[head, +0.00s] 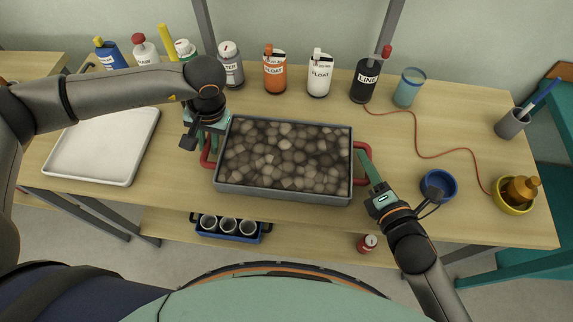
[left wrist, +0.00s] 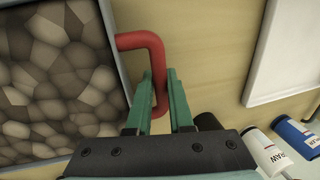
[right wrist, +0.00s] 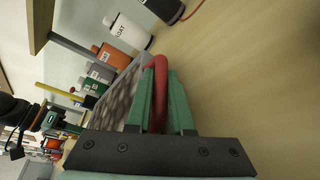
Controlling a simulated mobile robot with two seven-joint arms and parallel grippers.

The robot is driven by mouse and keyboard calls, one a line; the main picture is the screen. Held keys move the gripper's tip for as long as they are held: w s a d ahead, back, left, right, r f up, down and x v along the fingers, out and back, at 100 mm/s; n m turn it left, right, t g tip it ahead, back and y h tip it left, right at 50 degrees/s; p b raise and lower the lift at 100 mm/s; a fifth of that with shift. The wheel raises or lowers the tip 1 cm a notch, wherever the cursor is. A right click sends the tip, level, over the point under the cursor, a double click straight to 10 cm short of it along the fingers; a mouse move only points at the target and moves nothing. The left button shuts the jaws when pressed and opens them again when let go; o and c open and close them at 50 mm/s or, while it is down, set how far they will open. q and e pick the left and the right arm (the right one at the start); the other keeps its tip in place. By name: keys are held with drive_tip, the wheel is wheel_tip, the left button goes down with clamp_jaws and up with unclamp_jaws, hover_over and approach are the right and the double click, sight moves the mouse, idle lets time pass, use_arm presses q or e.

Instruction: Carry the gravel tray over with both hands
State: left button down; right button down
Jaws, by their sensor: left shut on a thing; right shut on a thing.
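The gravel tray (head: 283,194) is a grey rectangular tray full of brown and grey stones, with a red handle at each end. It is over the wooden table in the head view; I cannot tell whether it touches the top. My left gripper (head: 207,148) is shut on the left red handle (left wrist: 150,44), which passes between its green fingers in the left wrist view. My right gripper (head: 368,168) is shut on the right red handle (right wrist: 157,66), between its fingers in the right wrist view. The tray looks about level.
A white empty tray (head: 97,178) lies left on the table (head: 440,130). Several bottles stand along the back, including an orange one (head: 275,78) and a black one (head: 365,82) with a red line. A blue bowl (head: 436,191) and a yellow bowl (head: 512,206) stand right.

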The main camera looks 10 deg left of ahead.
use_arm(q)
drive_tip(key=shift+f+b, duration=0.4)
drive_tip(key=shift+f, duration=0.1)
use_arm(e)
drive_tip(key=shift+f, duration=0.45)
use_arm(q)
drive_tip(key=c, duration=0.8)
unclamp_jaws()
drive_tip(key=shift+r, duration=0.1)
use_arm(e)
drive_tip(key=c, duration=0.8)
unclamp_jaws()
use_arm(q)
drive_tip(key=shift+r, duration=0.1)
use_arm(e)
drive_tip(key=shift+f, duration=0.1)
drive_tip(key=shift+s+d, duration=0.2)
drive_tip(key=shift+s, duration=0.3)
use_arm(q)
drive_tip(key=v, duration=1.1)
drive_tip(key=shift+r, duration=0.35)
use_arm(e)
drive_tip(key=v, duration=1.1)
drive_tip(key=shift+a+r, duration=0.1)
drive_tip(key=shift+r, duration=0.15)
use_arm(q)
drive_tip(key=shift+s, duration=0.15)
use_arm(e)
drive_tip(key=shift+s, duration=0.1)
